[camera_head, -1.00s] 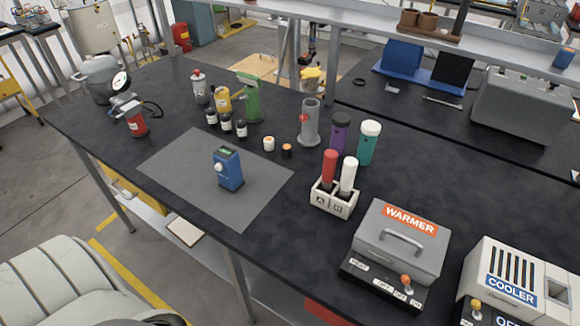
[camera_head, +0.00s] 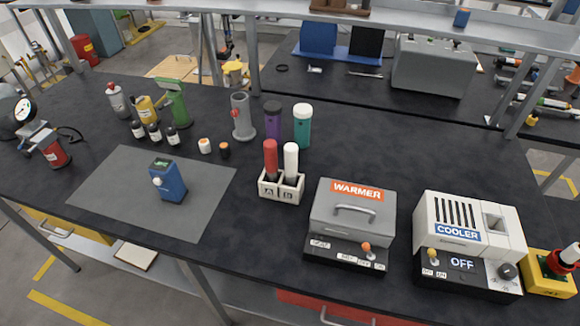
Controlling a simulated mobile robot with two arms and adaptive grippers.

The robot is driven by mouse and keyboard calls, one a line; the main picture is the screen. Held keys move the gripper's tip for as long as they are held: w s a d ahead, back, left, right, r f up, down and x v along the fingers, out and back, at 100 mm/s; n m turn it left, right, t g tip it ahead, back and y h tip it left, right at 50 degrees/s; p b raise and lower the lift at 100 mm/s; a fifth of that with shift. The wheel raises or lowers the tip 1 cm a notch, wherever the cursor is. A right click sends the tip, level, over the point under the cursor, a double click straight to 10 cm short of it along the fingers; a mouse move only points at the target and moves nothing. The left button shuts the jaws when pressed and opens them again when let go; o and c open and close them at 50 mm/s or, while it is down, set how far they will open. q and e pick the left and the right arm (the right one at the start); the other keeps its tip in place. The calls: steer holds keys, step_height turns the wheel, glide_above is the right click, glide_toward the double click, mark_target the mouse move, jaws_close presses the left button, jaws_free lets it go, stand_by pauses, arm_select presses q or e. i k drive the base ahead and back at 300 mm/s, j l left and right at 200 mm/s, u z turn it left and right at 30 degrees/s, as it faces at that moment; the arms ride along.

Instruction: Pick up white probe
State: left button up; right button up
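The white probe (camera_head: 291,160) stands upright in the right slot, marked B, of a small white holder (camera_head: 281,190) on the black table. A red probe (camera_head: 270,157) stands beside it in the left slot, marked A. The lower ends of both probes are hidden inside the holder. Neither of my grippers shows in the head view, so nothing is seen touching the probes.
A grey warmer box (camera_head: 350,213) and a white cooler (camera_head: 468,235) stand right of the holder. Purple (camera_head: 273,121) and teal (camera_head: 302,128) bottles stand behind it. A blue meter (camera_head: 168,181) sits on a grey mat (camera_head: 110,188) at left. The table (camera_head: 250,240) in front of the holder is clear.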

mark_target(291, 149)
steer(key=k+j+z, duration=0.1)
steer(key=z, duration=0.4)
steer(key=k+l+z, duration=0.1)
steer(key=k+z, duration=0.35)
steer(key=i, duration=0.1)
